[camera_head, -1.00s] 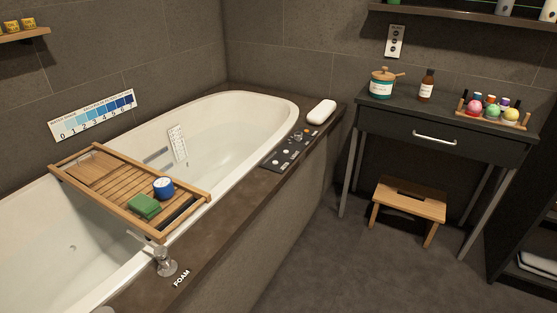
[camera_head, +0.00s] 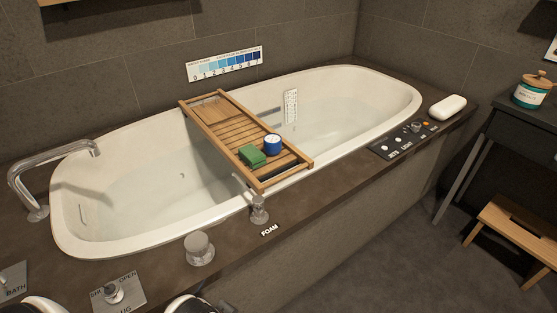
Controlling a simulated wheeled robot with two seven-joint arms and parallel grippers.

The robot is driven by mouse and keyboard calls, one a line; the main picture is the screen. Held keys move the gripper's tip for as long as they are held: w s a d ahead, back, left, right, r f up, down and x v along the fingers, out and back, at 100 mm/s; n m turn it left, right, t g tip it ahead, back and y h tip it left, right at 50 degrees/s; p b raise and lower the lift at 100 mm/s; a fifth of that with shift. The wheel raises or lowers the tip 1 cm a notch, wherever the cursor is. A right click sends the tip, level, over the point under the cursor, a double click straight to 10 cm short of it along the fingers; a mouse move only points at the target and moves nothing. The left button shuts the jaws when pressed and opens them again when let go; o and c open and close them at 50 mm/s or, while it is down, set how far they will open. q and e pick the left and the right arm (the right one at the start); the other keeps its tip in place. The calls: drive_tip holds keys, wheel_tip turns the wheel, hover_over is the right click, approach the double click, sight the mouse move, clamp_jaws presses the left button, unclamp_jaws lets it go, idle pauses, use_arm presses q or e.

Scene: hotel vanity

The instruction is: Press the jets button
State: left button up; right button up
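A dark control panel (camera_head: 405,139) lies on the bath's near rim, toward its right end. It carries small round white buttons, a grey knob (camera_head: 416,127) and an orange button (camera_head: 426,124). The leftmost white button (camera_head: 384,148) is nearest a small label that seems to read JETS; the lettering is tiny. Nothing touches the panel. White and black rounded parts at the bottom edge look like my arms, but neither gripper's fingers show.
A wooden tray (camera_head: 211,119) with a green block (camera_head: 252,156) and blue jar (camera_head: 272,145) spans the tub. A metal FOAM fitting (camera_head: 259,210), round knob (camera_head: 199,249), tall spout (camera_head: 38,170) and PLUG control (camera_head: 114,293) stand on the rim. A white bar (camera_head: 447,107) lies beyond the panel.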

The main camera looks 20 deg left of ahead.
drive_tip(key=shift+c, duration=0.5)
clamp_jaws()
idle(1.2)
